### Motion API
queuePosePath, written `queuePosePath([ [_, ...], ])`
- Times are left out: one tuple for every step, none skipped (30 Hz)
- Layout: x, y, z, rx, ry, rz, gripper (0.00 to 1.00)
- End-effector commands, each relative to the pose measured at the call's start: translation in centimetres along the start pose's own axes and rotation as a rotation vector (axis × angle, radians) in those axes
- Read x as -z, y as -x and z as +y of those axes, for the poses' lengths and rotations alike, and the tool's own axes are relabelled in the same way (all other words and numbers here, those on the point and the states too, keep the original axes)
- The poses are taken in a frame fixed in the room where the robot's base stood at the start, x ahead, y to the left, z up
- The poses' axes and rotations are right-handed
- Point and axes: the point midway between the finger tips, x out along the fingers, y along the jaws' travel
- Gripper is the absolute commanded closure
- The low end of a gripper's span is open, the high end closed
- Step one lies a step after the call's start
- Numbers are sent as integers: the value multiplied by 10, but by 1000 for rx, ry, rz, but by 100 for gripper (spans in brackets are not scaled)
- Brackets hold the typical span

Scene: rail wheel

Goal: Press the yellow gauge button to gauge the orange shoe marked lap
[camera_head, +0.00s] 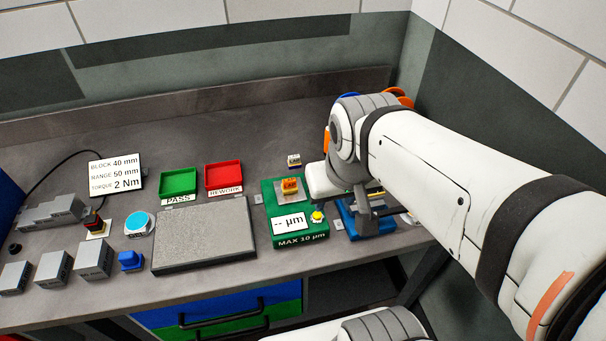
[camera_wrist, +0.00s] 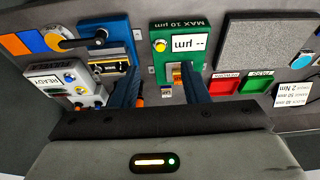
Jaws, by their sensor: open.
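The green gauge box (camera_head: 268,215) stands on the bench. Its display reads "-- µm" and its front reads "MAX 10 µm". The yellow button (camera_head: 317,216) is at the display's right; it also shows in the wrist view (camera_wrist: 160,46). The orange shoe (camera_head: 289,186) sits on the gauge's pad; any marking on it is too small to read. In the wrist view the shoe (camera_wrist: 176,74) is partly hidden by a finger. My gripper (camera_wrist: 160,70) is open, fingers apart and empty. In the head view it is right of the gauge, partly hidden by my arm.
A blue fixture (camera_head: 350,222) stands right of the gauge, under my arm. A grey plate (camera_head: 205,236) lies left of it. Behind are the green PASS tray (camera_head: 178,182) and red REWORK tray (camera_head: 224,177). A small tagged block (camera_head: 294,160) stands behind the gauge.

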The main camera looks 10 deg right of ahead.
Motion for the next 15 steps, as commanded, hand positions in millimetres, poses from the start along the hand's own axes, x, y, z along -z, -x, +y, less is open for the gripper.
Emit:
queuePosePath([
  [0, 0, 0, 0, 0, 0, 63],
  [0, 0, 0, 0, 0, 0, 66],
  [0, 0, 0, 0, 0, 0, 69],
  [0, 0, 0, 0, 0, 0, 71],
  [0, 0, 0, 0, 0, 0, 74],
  [0, 0, 0, 0, 0, 0, 77],
  [0, 0, 0, 0, 0, 0, 80],
  [0, 0, 0, 0, 0, 0, 82],
  [0, 0, 0, 0, 0, 0, 85],
  [0, 0, 0, 0, 0, 0, 88],
  [0, 0, 0, 0, 0, 0, 90],
  [0, 0, 0, 0, 0, 0, 94],
  [0, 0, 0, 0, 0, 0, 96],
  [0, 0, 0, 0, 0, 0, 98],
  [0, 0, 0, 0, 0, 0, 100],
])
